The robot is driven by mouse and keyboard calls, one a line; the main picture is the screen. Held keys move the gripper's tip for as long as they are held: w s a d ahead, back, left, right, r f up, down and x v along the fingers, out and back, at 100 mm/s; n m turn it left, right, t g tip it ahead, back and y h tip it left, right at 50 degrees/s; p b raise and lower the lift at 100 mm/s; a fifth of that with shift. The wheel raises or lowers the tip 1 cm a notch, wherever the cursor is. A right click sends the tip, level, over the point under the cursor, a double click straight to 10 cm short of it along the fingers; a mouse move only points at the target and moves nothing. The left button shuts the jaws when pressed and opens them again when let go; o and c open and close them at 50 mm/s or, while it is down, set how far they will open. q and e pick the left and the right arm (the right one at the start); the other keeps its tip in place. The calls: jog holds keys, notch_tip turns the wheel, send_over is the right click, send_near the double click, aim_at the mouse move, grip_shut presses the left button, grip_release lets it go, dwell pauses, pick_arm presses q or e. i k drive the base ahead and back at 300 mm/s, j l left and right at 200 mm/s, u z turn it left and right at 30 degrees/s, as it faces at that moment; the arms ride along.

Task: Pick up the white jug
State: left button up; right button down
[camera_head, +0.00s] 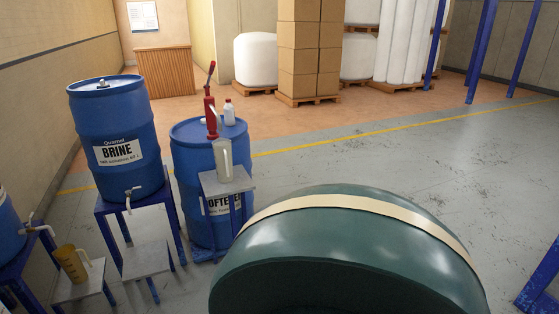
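The white jug (223,160) stands upright on a small grey-topped stand (236,183) left of the middle of the head view. The stand is in front of a blue drum labelled as softener (185,185), and a red hand pump (210,105) rises from the drum's top, just above and behind the jug. The jug looks pale and slightly greyish. Neither of my grippers shows in this view, and nothing is seen touching the jug.
A blue BRINE drum (116,130) with a tap sits on a blue stand at left. An amber jug (71,263) stands on a low stand at lower left. A white bottle (229,114) is on the softener drum. Open floor (400,165) lies right of the drums.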

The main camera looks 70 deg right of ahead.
aim_at(222, 148)
jog(key=z, duration=1.95)
jog(key=u, duration=3.85)
jog(key=z, duration=3.85)
